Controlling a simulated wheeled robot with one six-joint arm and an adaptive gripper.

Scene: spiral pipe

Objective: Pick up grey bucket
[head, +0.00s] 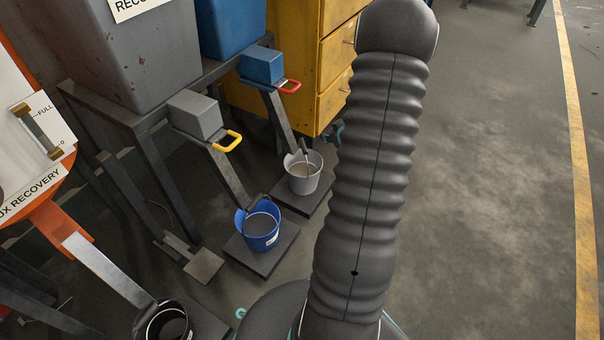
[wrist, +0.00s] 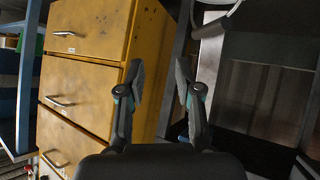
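The grey bucket (head: 303,182) stands upright in the head view on a dark flat plate, below a metal chute, with its open top facing up. Something thin and dark rises at its rim. It does not show in the wrist view. My gripper (wrist: 161,82) is open and empty in the wrist view, its two fingers apart in front of a yellow drawer cabinet (wrist: 85,75).
A blue bucket (head: 261,230) stands nearer, left of the grey one, and a black bucket (head: 168,322) is at the bottom left. Hoppers with a yellow handle (head: 228,141) and a red handle (head: 289,86) hang above. Open floor (head: 490,190) lies at right.

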